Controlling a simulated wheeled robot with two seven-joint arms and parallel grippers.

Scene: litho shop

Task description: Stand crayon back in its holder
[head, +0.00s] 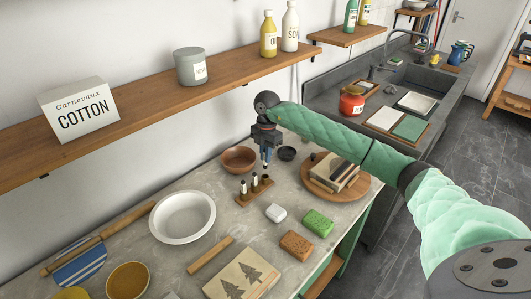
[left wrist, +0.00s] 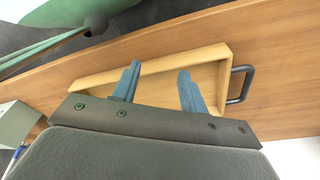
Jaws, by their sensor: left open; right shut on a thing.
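The crayon holder (head: 256,195), a small wooden block with several dark-and-pale crayons (head: 243,188) upright in it, stands on the stone worktop. My right gripper (head: 267,158) points down just above the holder's far right end, shut on a crayon; the fingers mostly hide it, and I cannot tell whether its lower end is in the holder. My left gripper (left wrist: 154,88) is open and empty in the left wrist view, over a shallow pale wooden tray or drawer (left wrist: 90,88) with a dark handle (left wrist: 240,84). The left gripper is not in the head view.
A brown bowl (head: 239,158) and a small dark bowl (head: 287,153) stand close behind the holder. A white basin (head: 182,216) is left, a white soap bar (head: 276,213) right. A round board with books (head: 315,184) is farther right. A wall shelf (head: 140,102) runs above.

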